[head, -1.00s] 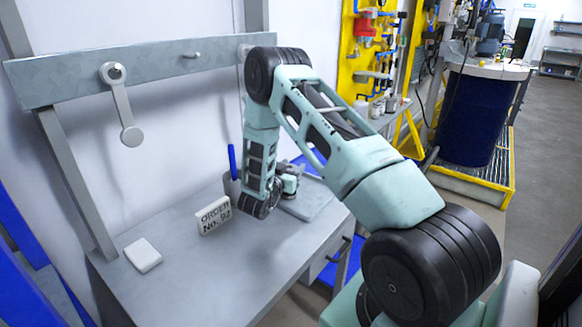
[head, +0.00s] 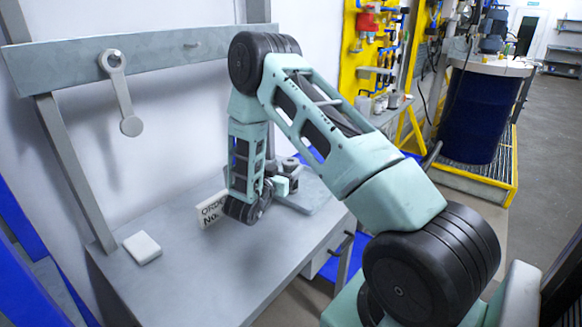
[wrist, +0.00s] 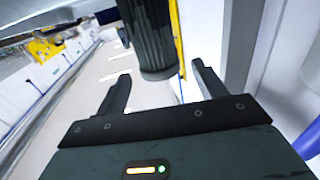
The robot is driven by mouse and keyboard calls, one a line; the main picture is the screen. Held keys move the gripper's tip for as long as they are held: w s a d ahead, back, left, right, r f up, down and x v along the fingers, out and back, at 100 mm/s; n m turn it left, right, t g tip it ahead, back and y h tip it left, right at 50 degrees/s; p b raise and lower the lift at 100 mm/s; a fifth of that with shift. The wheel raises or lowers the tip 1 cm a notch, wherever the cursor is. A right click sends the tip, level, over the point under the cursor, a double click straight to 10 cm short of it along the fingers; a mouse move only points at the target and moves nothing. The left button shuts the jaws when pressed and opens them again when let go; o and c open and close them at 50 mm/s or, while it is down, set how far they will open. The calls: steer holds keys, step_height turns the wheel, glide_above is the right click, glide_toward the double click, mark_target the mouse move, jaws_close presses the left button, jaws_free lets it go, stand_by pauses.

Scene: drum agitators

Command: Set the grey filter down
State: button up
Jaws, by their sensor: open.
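The grey filter (wrist: 155,40) is a dark grey ribbed cylinder at the top middle of the wrist view; its upper end is cut off by the frame. My gripper (wrist: 161,72) is open, with its two fingers apart on either side of the cylinder's near end. A gap shows on both sides, so neither finger touches it there. In the head view my gripper (head: 281,185) is low over the bench, partly hidden by my forearm. A small grey round shape behind it may be the filter, but I cannot tell.
A grey bench (head: 200,270) carries a white block (head: 142,248) and an order sign (head: 210,209), partly covered by my arm. A rail (head: 150,55) with a hanging grey lever (head: 122,95) is behind. The front left of the bench is clear.

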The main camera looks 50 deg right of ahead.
steer(key=w+a+r+n+t+y+b, duration=0.15)
steer(key=a+y, duration=0.25)
steer(key=a, duration=0.4)
steer(key=w+a+f+n+t+y+p, duration=0.15)
steer(key=a+y, duration=0.25)
steer(key=a, duration=0.4)
steer(key=w+a+r+n+t+y+b, duration=0.2)
steer(key=a+n+y, duration=0.1)
steer(key=a, duration=0.5)
steer(key=s+a+r+n+y, duration=0.1)
steer(key=s+a+n+y, duration=0.15)
steer(key=a, duration=0.35)
steer(key=s+a+n+y, duration=0.1)
steer(key=a+y, duration=0.3)
steer(key=a, duration=0.2)
steer(key=s+a+r+n+g+y, duration=0.25)
steer(key=s+a+n, duration=0.2)
steer(key=s, duration=0.35)
steer(key=s+a+r+n+g+y, duration=0.1)
steer(key=s+a+n+g, duration=0.2)
steer(key=s+a, duration=0.35)
steer(key=s+d+n+g+h, duration=0.1)
steer(key=s+d+n+g, duration=0.1)
steer(key=s, duration=0.6)
steer(key=s+d+r+n+g+h, duration=0.1)
steer(key=s+d+n+g+h, duration=0.1)
steer(key=s, duration=0.6)
steer(key=shift+d+r+n, duration=0.2)
steer(key=shift+d+n, duration=0.55)
steer(key=shift+n, duration=0.05)
